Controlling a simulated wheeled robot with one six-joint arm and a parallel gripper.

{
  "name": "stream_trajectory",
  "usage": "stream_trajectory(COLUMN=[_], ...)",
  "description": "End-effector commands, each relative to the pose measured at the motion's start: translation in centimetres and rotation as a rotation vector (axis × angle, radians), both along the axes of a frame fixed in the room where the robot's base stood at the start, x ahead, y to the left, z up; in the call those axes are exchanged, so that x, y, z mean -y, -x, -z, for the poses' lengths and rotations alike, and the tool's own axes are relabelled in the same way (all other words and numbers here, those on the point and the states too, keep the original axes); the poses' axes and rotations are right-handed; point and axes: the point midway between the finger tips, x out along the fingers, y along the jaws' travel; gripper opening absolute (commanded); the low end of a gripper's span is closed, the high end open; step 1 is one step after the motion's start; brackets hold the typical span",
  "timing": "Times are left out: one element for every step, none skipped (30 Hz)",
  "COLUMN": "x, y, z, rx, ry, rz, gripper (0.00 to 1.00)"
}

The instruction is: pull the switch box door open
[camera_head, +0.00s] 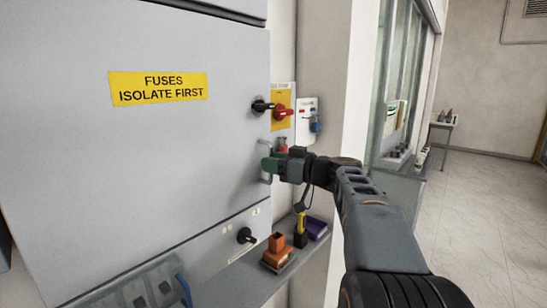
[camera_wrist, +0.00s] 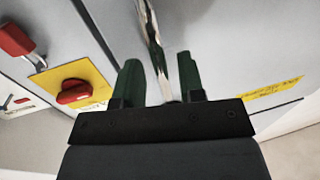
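The switch box door (camera_head: 140,150) is a large grey panel with a yellow "FUSES ISOLATE FIRST" label. It looks shut; no gap shows along its edge. Its metal bar handle (camera_head: 264,147) is upright near the door's right edge. My gripper (camera_head: 268,164) is at the lower part of the handle. In the wrist view the handle (camera_wrist: 153,35) runs between the two green fingers of my gripper (camera_wrist: 160,80). The fingers stand apart with space beside the bar, so they are around it and do not look clamped. The far fingertip is partly hidden in the head view.
A black rotary knob (camera_head: 260,106) is above the handle on the right edge, and another black knob (camera_head: 245,235) is below. A red switch (camera_head: 284,112) sits on the wall right of the box. A shelf below holds an orange item (camera_head: 278,250). Floor at right is clear.

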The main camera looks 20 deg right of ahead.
Motion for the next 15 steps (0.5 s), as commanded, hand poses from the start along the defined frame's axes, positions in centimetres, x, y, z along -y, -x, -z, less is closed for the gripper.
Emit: stream_trajectory(x=[-0.3,-0.38,-0.48,-0.53,-0.59,-0.64,-0.66,-0.68,-0.69,-0.69,-0.69,-0.69,-0.67,-0.67,-0.67], y=[-0.34,-0.48,-0.63,-0.72,-0.8,-0.87,-0.9,-0.93,-0.94,-0.94,-0.94,-0.94,-0.93,-0.93,-0.92], z=[-0.09,-0.07,-0.06,-0.05,-0.03,-0.02,-0.01,0.0,0.01,0.01,0.02,0.02,0.03,0.02,0.03], rx=[-0.001,-0.001,0.0,0.0,0.0,0.0,0.0,0.0,0.0,0.0,0.0,0.0,0.0,0.0,0.0], ry=[-0.001,-0.001,0.0,0.0,0.0,0.0,0.0,0.0,0.0,0.0,0.0,0.0,0.0,0.0,0.0], rz=[-0.003,-0.002,-0.001,-0.001,0.0,0.0,0.0,0.0,0.0,0.0,0.0,0.0,0.0,0.0,0.0], gripper=[0.36,0.36,0.36,0.36,0.36,0.36,0.36,0.36,0.36,0.36,0.36,0.36,0.36,0.36,0.35])
